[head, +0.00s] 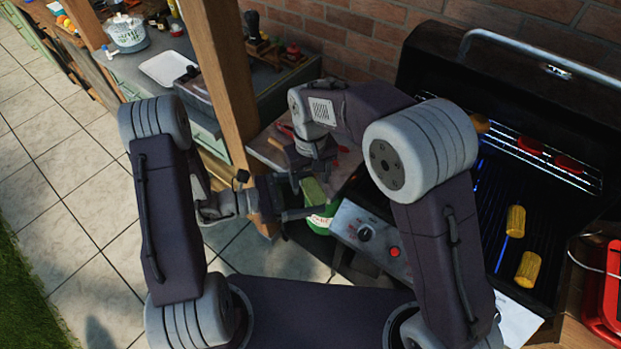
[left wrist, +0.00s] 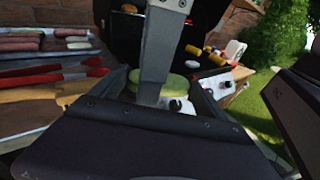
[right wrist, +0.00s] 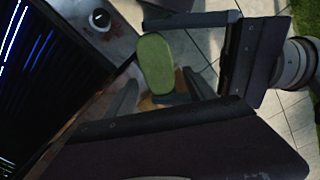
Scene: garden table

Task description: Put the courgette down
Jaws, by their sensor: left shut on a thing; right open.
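The courgette (head: 314,190), an oblong light-green piece, is clamped across its length in my left gripper (head: 306,198), off the grill's front left corner. In the right wrist view the courgette (right wrist: 156,62) shows face-on, with one left finger along its top end and the other along its bottom end. In the left wrist view a pale green patch, probably the courgette (left wrist: 180,86), shows behind a finger. My right gripper (right wrist: 160,92) is open, with its fingers apart on either side of the courgette's lower part. I cannot tell whether they touch it.
The grill (head: 487,205) at the right holds two corn cobs (head: 516,221) and red pieces on its upper rack. A wooden post (head: 222,80) stands behind my left gripper. A tray of sausages (left wrist: 45,42) and red tongs (left wrist: 55,72) lie at the left.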

